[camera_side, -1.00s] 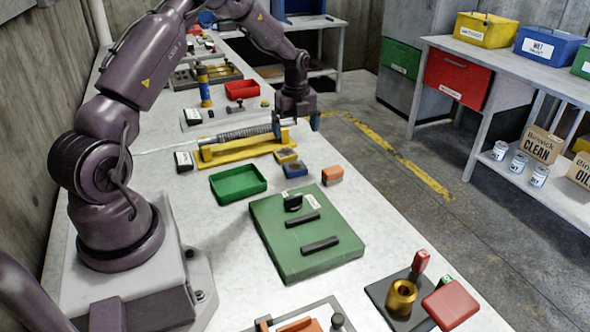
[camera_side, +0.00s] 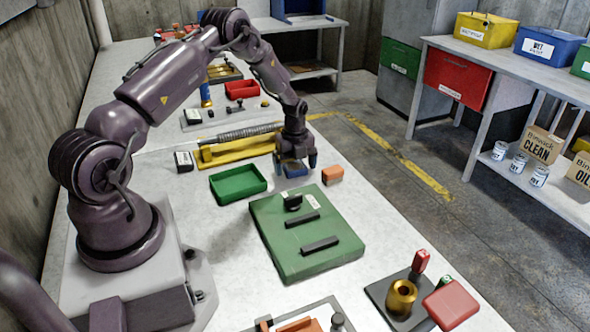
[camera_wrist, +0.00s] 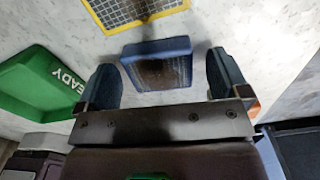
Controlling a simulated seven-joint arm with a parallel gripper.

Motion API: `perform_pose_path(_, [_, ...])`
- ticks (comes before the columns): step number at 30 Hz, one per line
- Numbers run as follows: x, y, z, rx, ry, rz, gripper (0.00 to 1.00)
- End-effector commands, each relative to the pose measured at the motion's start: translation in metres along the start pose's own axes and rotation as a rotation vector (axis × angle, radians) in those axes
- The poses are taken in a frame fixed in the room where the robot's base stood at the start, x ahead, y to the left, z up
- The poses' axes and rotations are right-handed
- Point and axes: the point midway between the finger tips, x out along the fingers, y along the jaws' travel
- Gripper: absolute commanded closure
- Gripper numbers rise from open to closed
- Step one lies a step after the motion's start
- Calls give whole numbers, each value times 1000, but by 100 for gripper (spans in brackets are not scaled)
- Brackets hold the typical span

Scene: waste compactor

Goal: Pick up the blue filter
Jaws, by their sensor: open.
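The blue filter (camera_side: 294,170) is a small blue-framed block with a dark mesh face. It lies on the white bench, just below my gripper in the side view. In the wrist view the blue filter (camera_wrist: 157,64) sits between and ahead of the two blue fingertips. My gripper (camera_side: 296,164) is open, with one finger on each side of the filter. In the wrist view the open gripper (camera_wrist: 163,80) shows a gap on both sides of the filter. In the side view my gripper partly hides the filter.
A green tray (camera_side: 238,183) stands to the left and an orange block (camera_side: 332,174) to the right. A yellow stand with a spring rod (camera_side: 240,146) is behind. A green board (camera_side: 280,250) lies in front.

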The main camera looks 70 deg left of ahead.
Motion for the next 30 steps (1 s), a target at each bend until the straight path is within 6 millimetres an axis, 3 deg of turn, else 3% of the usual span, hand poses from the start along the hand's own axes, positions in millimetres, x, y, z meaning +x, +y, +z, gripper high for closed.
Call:
perform_pose_path(3, [0,0,0,0,0,0,6])
perform_pose_path(4, [0,0,0,0,0,0,11])
perform_pose_path(9, [0,0,0,0,0,0,50])
perform_pose_path(11, [-1,0,0,0,0,0,61])
perform_pose_path(23, [-7,-1,0,0,-1,-2,62])
perform_pose_path(30, [-43,6,-4,-1,-1,-2,62])
